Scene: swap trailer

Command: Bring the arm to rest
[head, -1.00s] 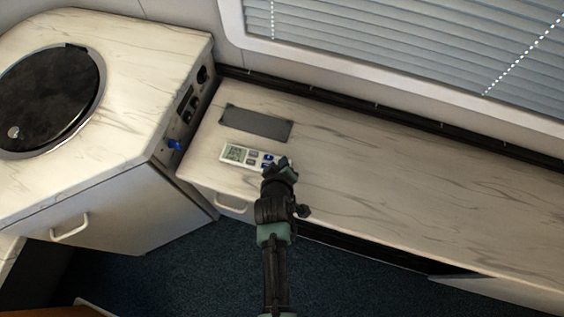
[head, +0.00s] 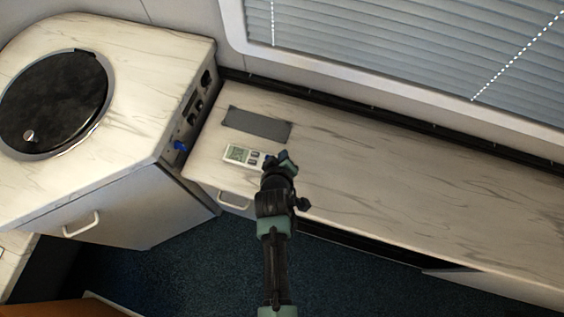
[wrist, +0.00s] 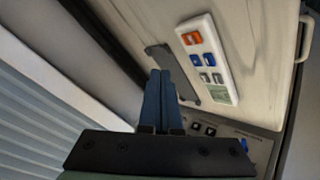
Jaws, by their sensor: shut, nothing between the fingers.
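My gripper (head: 284,160) is over the front part of the marble-patterned counter, at the right end of a white remote with a small screen (head: 238,153). In the head view it hides part of the remote. In the wrist view the two blue fingers of my gripper (wrist: 161,75) are together with nothing between them. The remote (wrist: 206,58) lies there to the right of the fingers, apart from them in the picture, with its orange and blue buttons showing.
A dark grey flat rectangle (head: 256,124) lies on the counter (head: 400,190) behind the remote. A higher cabinet with a round black lid (head: 55,100) stands at left, with a blue knob (head: 180,146) on its side. A blind (head: 400,50) covers the window behind. The counter's right side is clear.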

